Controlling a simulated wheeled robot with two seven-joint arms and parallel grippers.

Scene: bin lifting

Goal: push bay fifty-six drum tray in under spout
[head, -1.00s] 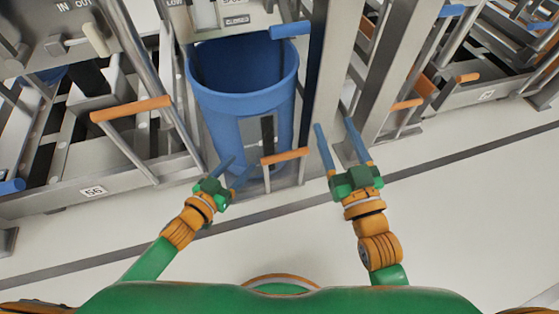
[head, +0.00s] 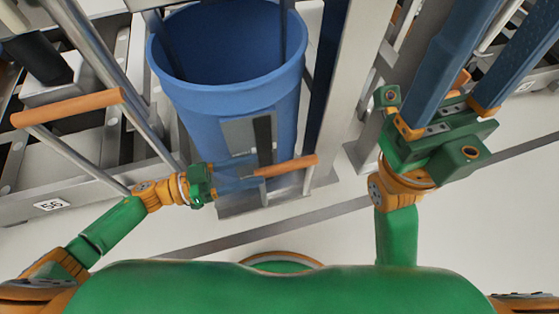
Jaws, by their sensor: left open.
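A blue open-topped drum (head: 225,105) stands upright in the bay on a grey tray (head: 240,208) low at the floor. An orange-gripped handle (head: 288,165) crosses in front of the drum's lower part. A "56" label (head: 51,205) is on the frame at the left. My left gripper (head: 248,172) is open and points right, its blue fingers in front of the drum and close to the left end of the orange grip; contact is unclear. My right gripper (head: 480,50) is open and empty, raised near the camera, right of the grey post.
Another orange-gripped handle (head: 68,107) sticks out at the left. A grey post (head: 340,85) rises right of the drum. Steel frames fill the back. The pale floor in front is clear, with a dark stripe (head: 270,232) across it.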

